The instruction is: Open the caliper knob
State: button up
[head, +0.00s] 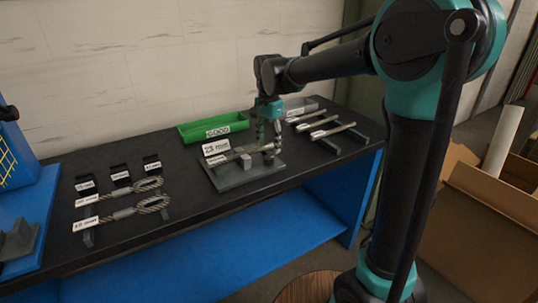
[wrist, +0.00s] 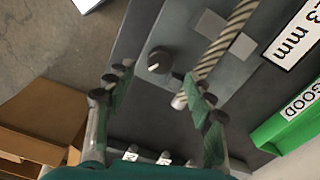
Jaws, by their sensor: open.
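The caliper knob (wrist: 160,60) is a small dark round knob with a light line on its face. It stands on a grey base plate (head: 240,180) beside a length of wire rope (wrist: 222,45). My gripper (wrist: 156,82) is open and points down over the plate, with its fingers on either side of the knob in the wrist picture. I cannot tell whether they are level with the knob.
A green bin (head: 190,134) labelled GOOD stands behind the plate. Looped wire ropes (head: 120,213) lie on supports to the left, with small black label stands behind. Several metal-ended pieces (head: 332,130) lie to the right. Cardboard boxes (head: 475,230) stand on the floor at right.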

aim_at(269, 157)
jog(key=shift+f, duration=2.45)
jog(key=c, duration=1.2)
jog(key=shift+o, duration=0.2)
